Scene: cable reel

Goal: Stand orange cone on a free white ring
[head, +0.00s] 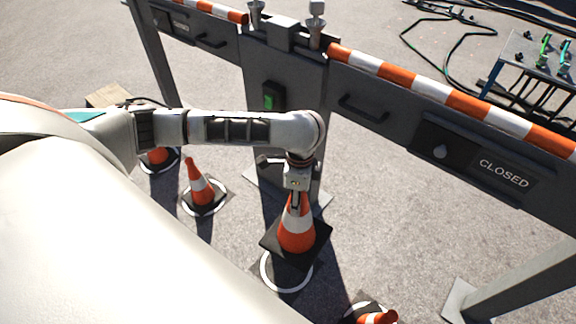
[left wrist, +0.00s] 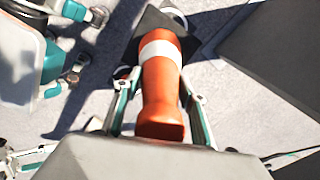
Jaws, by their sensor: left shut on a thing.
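An orange cone (head: 297,237) with a white band and a black square base hangs upright, slightly tilted, from my left gripper (head: 296,190). That gripper is shut on the cone's upper part. In the left wrist view the cone (left wrist: 161,82) lies between the two fingers (left wrist: 160,100). A white ring (head: 268,278) on the ground shows just below the base, which hides its far part. The base looks slightly above the ground, though its exact height is hard to tell.
Another cone (head: 202,190) stands on a ringed mat to the left, with one more (head: 158,155) behind it. An orange cone (head: 376,317) at the bottom edge looks tipped and is cut off. A grey barrier (head: 345,110) with a striped top rail stands close behind.

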